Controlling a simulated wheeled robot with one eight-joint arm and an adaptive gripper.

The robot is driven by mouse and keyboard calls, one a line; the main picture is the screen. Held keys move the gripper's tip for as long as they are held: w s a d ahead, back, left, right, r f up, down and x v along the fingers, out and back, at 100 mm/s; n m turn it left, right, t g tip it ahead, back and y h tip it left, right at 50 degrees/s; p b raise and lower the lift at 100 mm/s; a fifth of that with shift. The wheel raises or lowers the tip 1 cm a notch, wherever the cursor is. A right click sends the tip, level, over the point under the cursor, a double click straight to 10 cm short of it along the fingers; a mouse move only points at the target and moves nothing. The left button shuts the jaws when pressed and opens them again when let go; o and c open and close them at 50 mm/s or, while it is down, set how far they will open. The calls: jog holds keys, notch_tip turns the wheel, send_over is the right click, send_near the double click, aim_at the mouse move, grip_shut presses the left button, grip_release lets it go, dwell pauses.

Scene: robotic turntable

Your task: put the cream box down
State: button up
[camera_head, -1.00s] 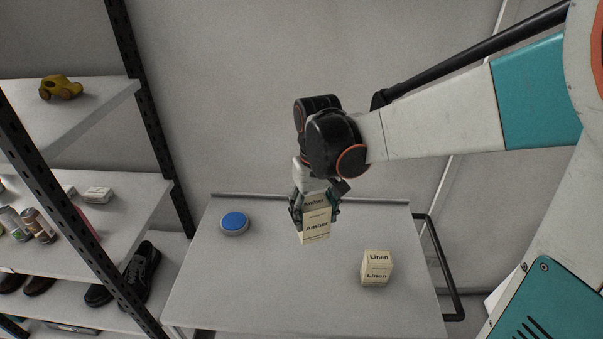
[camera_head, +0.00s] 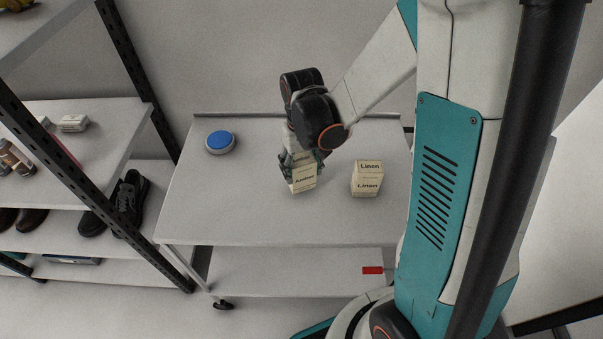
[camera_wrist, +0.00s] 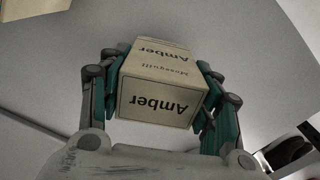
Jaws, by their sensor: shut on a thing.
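The cream box labelled "Amber" (camera_head: 304,179) is between the fingers of my gripper (camera_head: 301,165), over the middle of the white table (camera_head: 230,215). In the wrist view the Amber box (camera_wrist: 158,92) sits squarely between both fingers of my gripper (camera_wrist: 160,95), which press its sides. Its underside is hidden, so I cannot tell whether it touches the tabletop. A second cream box labelled "Linen" (camera_head: 367,179) stands on the table just to the right, apart from the Amber box. Part of a cream box also shows at the top left of the wrist view (camera_wrist: 35,8).
A round blue button (camera_head: 220,141) on a grey base is at the table's back left. A shelf rack (camera_head: 130,130) with shoes and small goods stands left of the table. The table's front and left are clear. A red item (camera_head: 372,270) lies on the lower shelf.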

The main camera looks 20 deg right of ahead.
jog(key=shift+f, duration=1.3)
jog(key=shift+f+b, duration=0.15)
jog(key=shift+b, duration=0.2)
jog(key=o, duration=1.2)
